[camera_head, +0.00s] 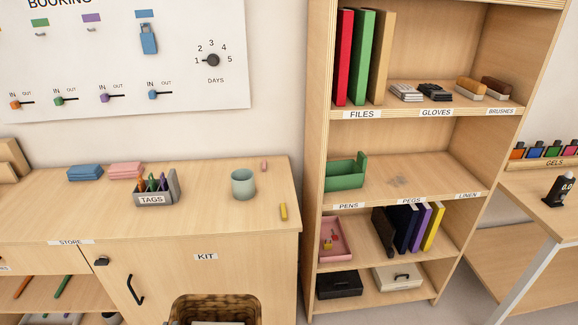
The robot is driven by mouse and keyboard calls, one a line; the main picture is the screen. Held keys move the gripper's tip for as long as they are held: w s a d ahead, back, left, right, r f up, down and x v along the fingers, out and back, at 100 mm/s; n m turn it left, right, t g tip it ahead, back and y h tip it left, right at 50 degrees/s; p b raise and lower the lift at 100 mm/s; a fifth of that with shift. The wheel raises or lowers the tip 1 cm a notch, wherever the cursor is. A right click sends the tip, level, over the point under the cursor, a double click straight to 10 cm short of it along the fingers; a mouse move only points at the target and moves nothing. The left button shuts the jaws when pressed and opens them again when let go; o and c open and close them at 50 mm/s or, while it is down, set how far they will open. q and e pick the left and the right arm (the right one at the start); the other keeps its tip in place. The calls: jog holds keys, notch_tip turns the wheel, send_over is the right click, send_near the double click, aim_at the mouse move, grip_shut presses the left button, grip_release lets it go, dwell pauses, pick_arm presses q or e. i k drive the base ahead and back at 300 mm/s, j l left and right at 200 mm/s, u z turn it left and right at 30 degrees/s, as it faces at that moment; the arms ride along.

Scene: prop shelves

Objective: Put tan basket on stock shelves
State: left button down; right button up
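Neither of my grippers shows in the head view. The tall wooden shelves (400,116) stand right of centre, with labels such as FILES, GLOVES, BRUSHES, PENS, PEGS and LINEN. A green open-fronted bin (345,176) sits at the left of the shelf labelled PENS, PEGS and LINEN; the rest of that shelf (425,172) looks bare apart from a faint grey patch. A brown woven surface (218,303) shows in the cabinet opening under the KIT label, cut off by the bottom edge. I cannot tell whether it is the tan basket; no other basket is clearly visible.
A wooden counter (215,222) at left holds a TAGS caddy (155,194), a pale green cup (243,184), blue and pink stacks and a yellow stick. Upper shelves hold files (361,60) and brushes; lower ones hold a pink tray (334,245), binders and boxes. A table stands right.

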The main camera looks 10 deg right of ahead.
aim_at(446, 175)
jog(key=i+l, duration=0.15)
jog(key=l, duration=0.2)
jog(key=i+l, duration=0.15)
jog(key=l, duration=0.2)
jog(key=i+l, duration=0.15)
jog(key=l, duration=0.2)
jog(key=i+l, duration=0.15)
jog(key=l, duration=0.2)
jog(key=i+l, duration=0.15)
jog(key=l, duration=0.2)
